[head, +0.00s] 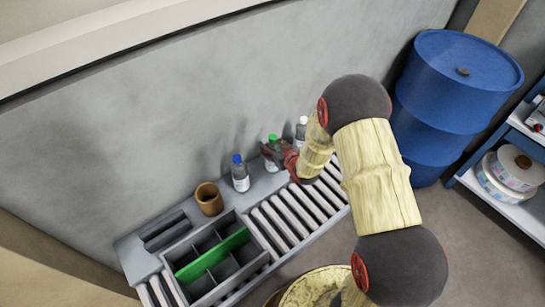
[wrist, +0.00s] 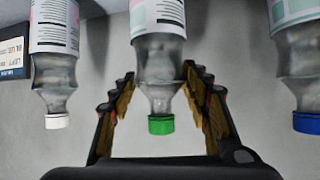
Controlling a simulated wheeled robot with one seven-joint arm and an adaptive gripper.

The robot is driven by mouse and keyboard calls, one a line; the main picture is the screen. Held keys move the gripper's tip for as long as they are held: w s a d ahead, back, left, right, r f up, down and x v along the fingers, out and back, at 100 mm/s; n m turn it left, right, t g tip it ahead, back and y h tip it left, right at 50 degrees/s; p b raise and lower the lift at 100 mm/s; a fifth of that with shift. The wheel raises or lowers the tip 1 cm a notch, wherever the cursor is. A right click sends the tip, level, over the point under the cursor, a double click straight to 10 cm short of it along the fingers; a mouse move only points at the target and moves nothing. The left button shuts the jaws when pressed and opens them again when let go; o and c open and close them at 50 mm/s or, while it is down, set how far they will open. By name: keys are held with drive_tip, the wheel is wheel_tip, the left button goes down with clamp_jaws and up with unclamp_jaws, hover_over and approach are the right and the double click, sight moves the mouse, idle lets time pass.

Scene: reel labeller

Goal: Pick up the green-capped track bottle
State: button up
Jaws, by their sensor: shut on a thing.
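The green-capped bottle (head: 272,147) stands in the row of bottles along the wall side of the roller track in the head view, partly hidden by my gripper. In the wrist view the green-capped bottle (wrist: 160,75) hangs upside down in the picture, between my two fingers. My gripper (head: 283,157) is at the bottle, and in the wrist view my gripper (wrist: 163,90) is shut on it, one finger on each side. Whether the bottle is off its ledge cannot be told.
A white-capped bottle (head: 301,130) and a blue-capped bottle (head: 240,173) stand on either side. A brown cup (head: 209,198) and a grey divided crate (head: 238,278) are further left. The roller track (head: 303,206) is bare beside them. A blue drum (head: 450,95) stands right.

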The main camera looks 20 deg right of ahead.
clamp_jaws()
drive_tip(key=shift+w+r, duration=0.1)
drive_tip(key=shift+r, duration=0.05)
idle(0.5)
